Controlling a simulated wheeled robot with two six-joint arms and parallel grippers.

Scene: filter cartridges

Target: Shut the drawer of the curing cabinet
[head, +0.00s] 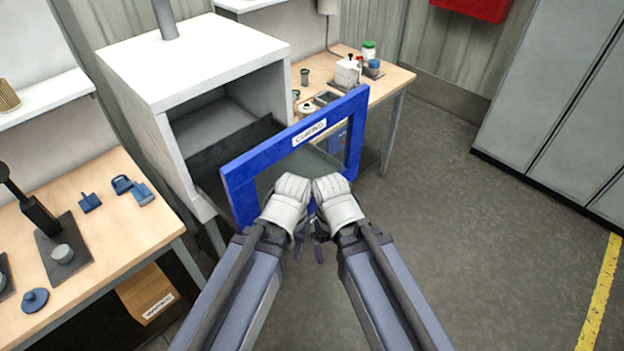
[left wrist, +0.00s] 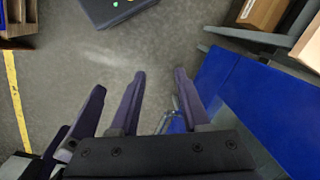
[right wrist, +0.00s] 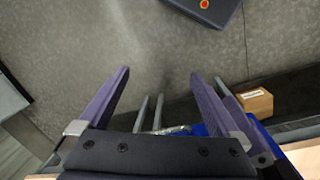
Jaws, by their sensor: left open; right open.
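The white curing cabinet (head: 180,70) stands at the upper left of the head view. Its drawer is pulled out, with a dark interior behind a blue framed front (head: 270,150) that carries a "CURING" label. The blue front also fills the right side of the left wrist view (left wrist: 255,110). My two wrists sit close together over the front's lower edge and hide part of it; contact cannot be told. My left gripper (left wrist: 158,75) is open and empty, beside the blue front. My right gripper (right wrist: 160,75) is open and empty, with a bit of blue behind its right finger.
A wooden bench (head: 115,215) with small blue parts stands left of the cabinet. Another bench (head: 390,78) with bottles stands behind the drawer. A cardboard box (head: 147,292) sits below the left bench. Grey lockers (head: 560,90) stand at right. The floor (head: 470,230) right of the drawer is clear.

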